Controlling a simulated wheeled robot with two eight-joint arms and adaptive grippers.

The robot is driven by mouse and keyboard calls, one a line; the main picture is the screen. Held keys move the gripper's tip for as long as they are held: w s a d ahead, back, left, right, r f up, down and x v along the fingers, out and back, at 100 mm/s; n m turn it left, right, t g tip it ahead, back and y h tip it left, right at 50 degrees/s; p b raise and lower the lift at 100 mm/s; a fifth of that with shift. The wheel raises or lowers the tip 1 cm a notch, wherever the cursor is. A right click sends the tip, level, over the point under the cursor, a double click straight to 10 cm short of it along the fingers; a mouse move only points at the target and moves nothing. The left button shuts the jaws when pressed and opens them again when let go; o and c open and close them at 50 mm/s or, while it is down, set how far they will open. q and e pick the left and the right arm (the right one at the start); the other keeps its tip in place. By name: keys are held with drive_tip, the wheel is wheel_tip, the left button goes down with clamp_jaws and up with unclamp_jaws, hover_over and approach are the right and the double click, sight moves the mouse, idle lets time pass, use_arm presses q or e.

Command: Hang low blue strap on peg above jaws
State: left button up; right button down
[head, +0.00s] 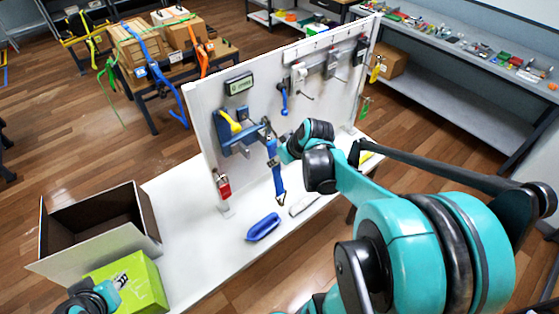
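A long blue strap (275,172) with a dark metal hook at its lower end hangs in front of the white wall panel. Its upper end is at the tips of my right gripper (268,129), which appears shut on it. The gripper is right beside the blue-grey jaws (241,137) with a yellow handle, mounted on the panel. My gripper and arm partly cover this area, and I cannot make out the peg. My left gripper (121,281) is low at the left, over a green box; its fingers are too small to read.
An open cardboard box (95,240) and the green box (135,283) stand at the table's left end. A blue pouch-like item (263,227) lies on the table (195,230). A red tag (222,186), a short blue strap (284,98) and grey fixtures (325,66) hang on the panel.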

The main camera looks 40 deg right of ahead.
drive_tip(key=shift+w+a+f, duration=0.1)
drive_tip(key=shift+w+f, duration=0.05)
drive_tip(key=shift+w, duration=0.65)
drive_tip(key=shift+w+b, duration=0.3)
drive_tip(key=shift+w, duration=0.35)
drive_tip(key=shift+w+a+f+b, duration=0.1)
drive_tip(key=shift+w+f+b, duration=0.25)
drive_tip(key=shift+w, duration=0.6)
drive_tip(key=shift+w+a+f+b, duration=0.15)
drive_tip(key=shift+w+b, duration=0.25)
drive_tip(key=shift+w, duration=0.5)
drive_tip(key=shift+w+f+b, duration=0.35)
drive_tip(key=shift+w, duration=0.6)
drive_tip(key=c, duration=1.1)
unclamp_jaws()
drive_tip(key=shift+r, duration=0.1)
